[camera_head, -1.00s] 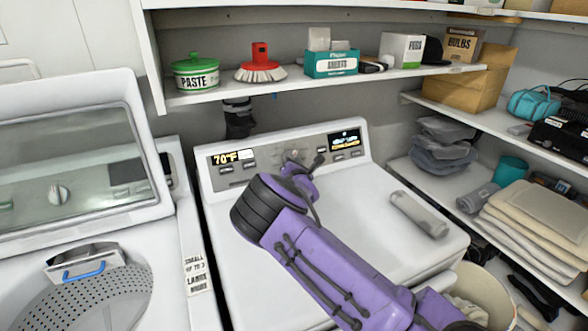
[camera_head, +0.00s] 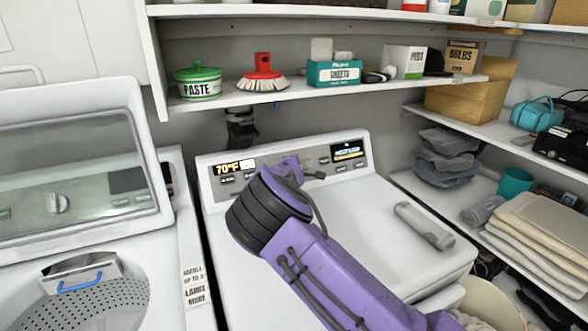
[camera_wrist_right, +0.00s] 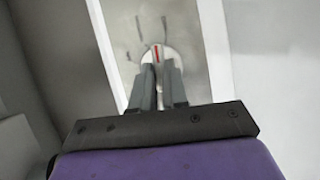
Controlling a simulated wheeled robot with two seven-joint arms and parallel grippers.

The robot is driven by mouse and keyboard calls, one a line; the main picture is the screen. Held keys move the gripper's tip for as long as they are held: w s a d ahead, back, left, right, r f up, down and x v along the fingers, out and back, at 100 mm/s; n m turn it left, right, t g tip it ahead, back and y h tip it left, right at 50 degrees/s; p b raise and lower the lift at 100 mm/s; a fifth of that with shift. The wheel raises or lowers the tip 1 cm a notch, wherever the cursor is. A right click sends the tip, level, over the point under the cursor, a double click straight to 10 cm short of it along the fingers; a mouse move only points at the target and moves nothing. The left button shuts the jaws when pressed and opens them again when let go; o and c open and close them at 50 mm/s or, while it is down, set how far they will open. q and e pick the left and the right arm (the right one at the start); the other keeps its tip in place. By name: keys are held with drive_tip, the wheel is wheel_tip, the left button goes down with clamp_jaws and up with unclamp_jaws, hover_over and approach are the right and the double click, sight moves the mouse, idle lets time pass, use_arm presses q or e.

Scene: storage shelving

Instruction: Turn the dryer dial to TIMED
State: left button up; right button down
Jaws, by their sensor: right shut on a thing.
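The dryer (camera_head: 360,215) is white, with a grey control panel (camera_head: 228,178) along its back. My right gripper (camera_wrist_right: 158,68) is at that panel, its two grey fingers shut on the dial (camera_wrist_right: 157,52). The dial is pale and round with a red mark, which points roughly up in the wrist view. Dark marks surround it, too blurred to read. In the head view, my purple right arm hides the dial and the fingers. My left gripper is not in view.
A washer with its lid raised (camera_head: 75,165) stands at the left. A shelf (camera_head: 300,93) above the dryer holds a green-lidded paste tub (camera_head: 198,82), a red brush (camera_head: 263,78) and boxes. A grey roll (camera_head: 424,226) lies on the dryer top. Folded towels (camera_head: 545,230) are at the right.

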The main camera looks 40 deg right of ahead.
drive_tip(key=m+g+y+p, duration=0.1)
drive_tip(key=m+p, duration=0.1)
drive_tip(key=m, duration=0.1)
drive_tip(key=shift+d+r, duration=0.1)
drive_tip(key=shift+r, duration=0.1)
drive_tip(key=shift+m, duration=0.3)
drive_tip(key=shift+f, duration=0.1)
drive_tip(key=c, duration=1.1)
unclamp_jaws()
drive_tip(key=shift+c, duration=0.2)
drive_tip(key=b+v, duration=0.2)
drive_tip(key=v, duration=0.8)
drive_tip(key=shift+r+b, duration=0.3)
drive_tip(key=shift+b, duration=0.1)
